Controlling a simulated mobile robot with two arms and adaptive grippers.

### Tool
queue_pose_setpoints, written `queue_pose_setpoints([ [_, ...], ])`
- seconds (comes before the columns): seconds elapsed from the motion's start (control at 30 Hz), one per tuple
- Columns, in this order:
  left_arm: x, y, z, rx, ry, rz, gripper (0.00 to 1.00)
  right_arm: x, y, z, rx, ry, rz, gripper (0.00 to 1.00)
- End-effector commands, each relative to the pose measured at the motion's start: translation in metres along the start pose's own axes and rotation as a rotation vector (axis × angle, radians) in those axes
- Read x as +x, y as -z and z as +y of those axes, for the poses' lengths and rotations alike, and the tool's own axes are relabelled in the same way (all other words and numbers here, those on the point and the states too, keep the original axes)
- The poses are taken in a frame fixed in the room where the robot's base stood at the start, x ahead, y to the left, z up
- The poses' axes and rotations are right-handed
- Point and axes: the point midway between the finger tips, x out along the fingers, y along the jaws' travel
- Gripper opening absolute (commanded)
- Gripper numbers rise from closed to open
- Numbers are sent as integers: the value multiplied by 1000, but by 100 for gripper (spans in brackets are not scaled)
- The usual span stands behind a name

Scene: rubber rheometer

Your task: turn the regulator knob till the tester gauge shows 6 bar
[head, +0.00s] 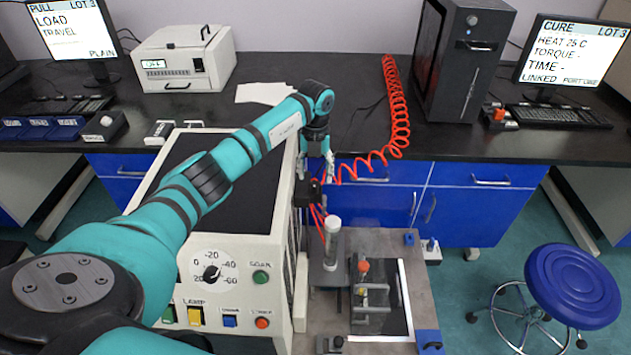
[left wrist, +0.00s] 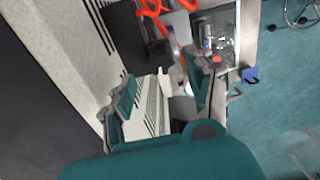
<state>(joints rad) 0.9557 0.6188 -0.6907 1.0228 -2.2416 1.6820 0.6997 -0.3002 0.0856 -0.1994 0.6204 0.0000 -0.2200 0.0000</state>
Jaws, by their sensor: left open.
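My left gripper (head: 322,168) hangs beyond the right rear edge of the beige tester cabinet (head: 292,255), above a small black block (head: 307,193) with red hoses. In the left wrist view my left gripper (left wrist: 168,85) is open, its fingers apart with nothing visible between them. The black block (left wrist: 135,38) lies beyond the fingers there, beside the cabinet's vented side. I cannot make out the regulator knob or a pressure gauge reading. A dial knob (head: 211,272) with a printed scale is on the cabinet front. My right gripper is not in view.
A steel plate (head: 395,243) with a clear-fronted fixture (head: 370,300) and a white-capped cylinder (head: 332,240) stands right of the cabinet. A coiled red hose (head: 397,110) runs up to the bench (head: 330,70). A blue stool (head: 572,285) stands at right.

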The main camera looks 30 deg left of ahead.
Motion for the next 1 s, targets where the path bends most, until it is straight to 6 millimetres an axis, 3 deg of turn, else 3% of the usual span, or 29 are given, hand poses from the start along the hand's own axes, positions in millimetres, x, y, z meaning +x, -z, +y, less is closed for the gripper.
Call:
queue_pose_setpoints([
  [0.1,22,1,0,0,-2,4,55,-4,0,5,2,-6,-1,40],
  [0.3,44,0,0,1,-1,1,55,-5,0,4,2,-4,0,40],
  [0.67,50,0,0,2,0,-1,55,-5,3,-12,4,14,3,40],
  [1.0,49,0,0,2,0,-1,12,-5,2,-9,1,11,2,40],
])
